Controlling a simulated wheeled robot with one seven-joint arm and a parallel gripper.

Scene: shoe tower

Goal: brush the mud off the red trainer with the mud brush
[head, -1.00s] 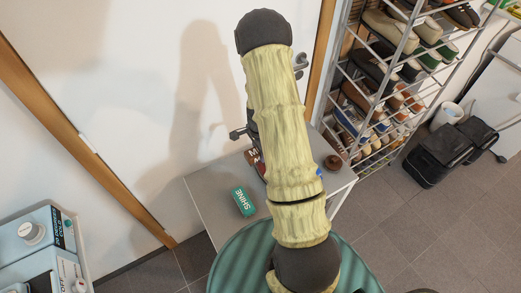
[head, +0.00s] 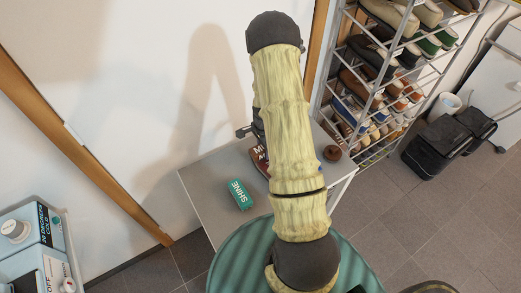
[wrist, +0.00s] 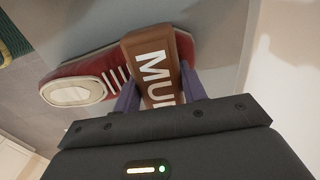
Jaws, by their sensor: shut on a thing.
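My gripper (wrist: 160,90) is shut on the brown mud brush (wrist: 150,50), with a purple finger on each side. White letters "MU" show on the brush; the rest is hidden by the gripper. The red trainer (wrist: 88,68) lies on the grey table behind the brush in the wrist view, with white stripes and a pale oval patch at its left end. The brush overlaps the trainer's right part; I cannot tell whether they touch. No mud is clearly visible. In the head view, part of the brush (head: 258,154) shows left of my arm, which hides the gripper.
A green SHINE box (head: 239,193) and a small brown round thing (head: 332,153) are on the grey table (head: 207,178). A shoe rack (head: 375,100) stands close at the right, a white door behind. Black bags (head: 447,148) sit on the floor further right.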

